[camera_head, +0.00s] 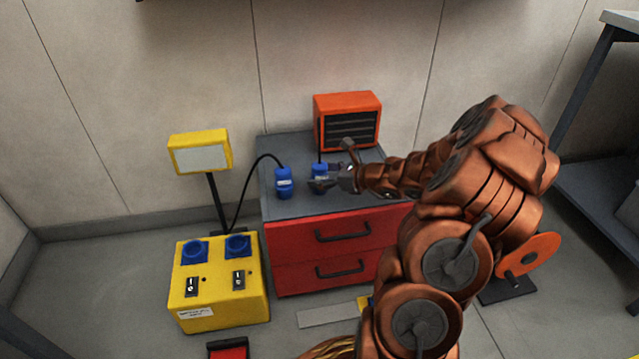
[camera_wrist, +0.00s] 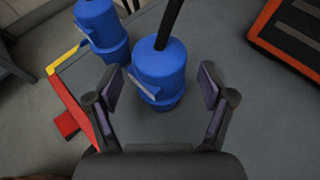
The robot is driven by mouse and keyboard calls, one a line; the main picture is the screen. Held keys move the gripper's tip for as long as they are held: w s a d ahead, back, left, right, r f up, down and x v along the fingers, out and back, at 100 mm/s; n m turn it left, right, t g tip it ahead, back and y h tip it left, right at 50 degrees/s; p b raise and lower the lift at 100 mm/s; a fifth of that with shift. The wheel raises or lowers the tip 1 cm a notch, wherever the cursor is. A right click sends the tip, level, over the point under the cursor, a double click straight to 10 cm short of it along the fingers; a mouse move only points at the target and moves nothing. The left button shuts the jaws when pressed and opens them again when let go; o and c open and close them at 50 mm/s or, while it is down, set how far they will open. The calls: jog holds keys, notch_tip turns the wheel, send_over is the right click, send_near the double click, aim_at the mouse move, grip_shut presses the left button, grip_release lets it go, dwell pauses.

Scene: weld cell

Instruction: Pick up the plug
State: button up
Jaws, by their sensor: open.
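Two blue plugs stand on the grey top of the cabinet. The left plug (camera_head: 283,180) has a black cord curving toward the yellow box; it also shows in the wrist view (camera_wrist: 101,28). The right plug (camera_head: 319,170) has a black cord rising beside the orange heater and is partly hidden by my gripper (camera_head: 322,183). In the wrist view this right plug (camera_wrist: 160,68) lies ahead, centred between the two spread fingers of my gripper (camera_wrist: 161,88). My gripper is open and empty. Neither finger visibly touches the plug.
The cabinet (camera_head: 339,229) has red drawers. The orange heater (camera_head: 348,104) stands at the back of its top. A yellow socket box (camera_head: 215,283) with two blue sockets and switches stands on the floor at left, with a yellow-framed panel (camera_head: 200,154) on a post behind.

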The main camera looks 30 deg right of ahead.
jog(key=shift+w+a+f, duration=0.2)
jog(key=shift+w, duration=0.35)
jog(key=shift+c, duration=0.2)
jog(key=c, duration=1.4)
jog(key=shift+r, duration=0.1)
